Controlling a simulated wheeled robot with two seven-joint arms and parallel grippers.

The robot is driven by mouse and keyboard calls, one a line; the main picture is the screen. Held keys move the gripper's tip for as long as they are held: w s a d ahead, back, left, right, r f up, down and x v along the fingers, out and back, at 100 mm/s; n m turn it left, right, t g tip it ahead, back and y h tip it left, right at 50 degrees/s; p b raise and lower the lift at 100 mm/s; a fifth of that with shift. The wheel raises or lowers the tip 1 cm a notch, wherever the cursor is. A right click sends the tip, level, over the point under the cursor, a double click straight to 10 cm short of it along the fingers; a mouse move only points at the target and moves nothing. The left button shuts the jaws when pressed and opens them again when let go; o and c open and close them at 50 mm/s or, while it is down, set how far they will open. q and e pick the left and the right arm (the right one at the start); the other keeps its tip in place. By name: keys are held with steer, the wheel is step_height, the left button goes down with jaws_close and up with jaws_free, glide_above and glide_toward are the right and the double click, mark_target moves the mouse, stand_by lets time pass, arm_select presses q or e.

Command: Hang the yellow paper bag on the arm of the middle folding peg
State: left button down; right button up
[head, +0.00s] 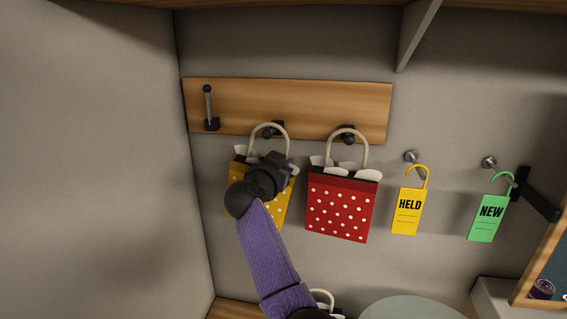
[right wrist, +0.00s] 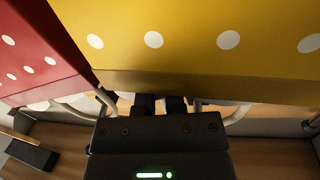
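The yellow paper bag (head: 240,180) with white dots is upright against the wall in the head view. Its pale handle loops up around the dark middle folding peg (head: 272,130), close under the loop's top. Whether the peg bears its weight I cannot tell. My right gripper (head: 284,168) is in front of the bag's upper part and hides some of it. In the right wrist view the yellow bag (right wrist: 200,45) fills the top, with the two dark fingertips (right wrist: 161,103) close together at its rim; whether they pinch anything is unclear. My left gripper is out of view.
The left folding peg (head: 208,105) points up, bare, on the wooden board (head: 310,100). A red dotted bag (head: 342,205) is at the right peg. Yellow HELD (head: 410,212) and green NEW (head: 487,220) tags hang farther right. A wall closes the left side.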

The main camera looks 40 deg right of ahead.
steer(key=o, duration=0.5)
